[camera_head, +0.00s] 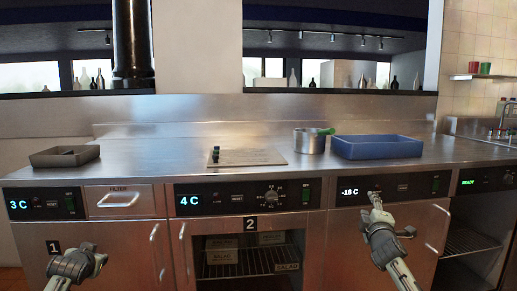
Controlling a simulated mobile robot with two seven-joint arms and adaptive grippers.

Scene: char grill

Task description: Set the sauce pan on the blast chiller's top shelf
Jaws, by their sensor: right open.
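The sauce pan (308,142) is a small steel pot with a green handle. It stands upright on the steel counter, just left of a blue bin. An open-fronted unit with a green READY display (468,182) and wire shelves (468,241) is at the right edge. I cannot tell for certain whether it is the blast chiller. My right gripper (375,197) is open and empty in front of the -18 C panel, lower than the pan and to its right. My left gripper (60,248) is low at the left, before the 3 C cabinet; its fingers are not clear.
The counter (190,160) carries a grey tray (64,158), a board (248,158) with small dark items and the blue bin (376,148). An open cabinet (248,262) marked 2 holds labelled boxes. Several closed doors have bar handles. A sink area is at far right.

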